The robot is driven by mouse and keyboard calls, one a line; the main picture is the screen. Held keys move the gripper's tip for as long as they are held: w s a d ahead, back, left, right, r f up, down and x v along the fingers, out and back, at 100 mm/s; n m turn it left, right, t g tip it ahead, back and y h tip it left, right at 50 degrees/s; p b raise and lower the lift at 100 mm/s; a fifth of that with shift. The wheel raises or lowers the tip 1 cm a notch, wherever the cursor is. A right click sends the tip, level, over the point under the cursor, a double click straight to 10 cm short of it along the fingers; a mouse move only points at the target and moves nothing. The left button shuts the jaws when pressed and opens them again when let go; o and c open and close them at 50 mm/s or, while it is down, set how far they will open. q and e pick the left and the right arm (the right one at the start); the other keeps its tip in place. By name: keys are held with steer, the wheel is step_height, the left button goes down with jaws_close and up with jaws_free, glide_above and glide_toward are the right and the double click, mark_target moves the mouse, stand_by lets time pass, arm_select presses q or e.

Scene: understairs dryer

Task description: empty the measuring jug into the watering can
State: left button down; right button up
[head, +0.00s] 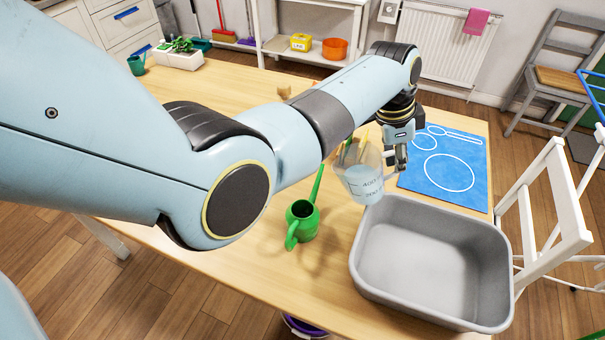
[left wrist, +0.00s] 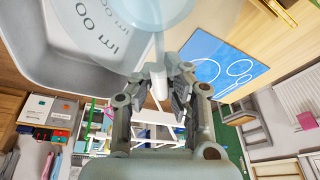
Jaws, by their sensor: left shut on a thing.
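The clear measuring jug (head: 362,183) with dark printed marks is held in the air, between the green watering can and the grey basin. It looks pale blue inside, and I cannot tell the liquid level. My left gripper (head: 400,160) is shut on its handle; the left wrist view shows the fingers (left wrist: 160,88) on either side of the white handle (left wrist: 159,84), with the jug (left wrist: 120,14) beyond. The green watering can (head: 303,220) stands upright on the table, left of and below the jug, apart from it; its spout points up and away. My right gripper is out of view.
A grey basin (head: 430,215) stands at the table's front right. A blue mat (head: 447,168) with white outlines lies behind it. Yellow-topped items stand partly hidden behind the jug. A white folding rack (head: 545,205) is at the right. My left arm covers much of the table (head: 240,98).

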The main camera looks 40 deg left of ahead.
mark_target(377, 159)
arm_select(q)
steer(key=shift+s+a+r, duration=0.15)
steer(key=shift+s+a, duration=0.1)
steer(key=shift+s+a+t+h, duration=0.35)
steer(key=shift+t+h, duration=0.15)
steer(key=shift+s+a+r+t+h, duration=0.1)
steer(key=shift+s+a+t+h, duration=0.4)
steer(key=shift+s+a, duration=0.1)
steer(key=shift+s+a+r+t+h+b, duration=0.15)
steer(key=shift+s+a+t+h+b, duration=0.2)
steer(key=shift+b, duration=0.35)
steer(key=shift+s+a+r+t+h+b, duration=0.1)
steer(key=shift+s+a+t+h+b, duration=0.2)
steer(key=shift+b, duration=0.3)
steer(key=shift+s+a+r+t+h+b, duration=0.15)
steer(key=shift+s+t+h+b, duration=0.15)
steer(key=shift+b, duration=0.2)
steer(key=shift+a+r+t+b, duration=0.2)
steer(key=shift+r+t+b, duration=0.15)
steer(key=shift+s+r+h, duration=0.15)
steer(key=shift+r+h, duration=0.05)
steer(key=shift+h, duration=0.15)
steer(key=shift+s+a+r+t+b, duration=0.2)
steer(key=shift+r+t+b, duration=0.1)
steer(key=shift+b, duration=0.2)
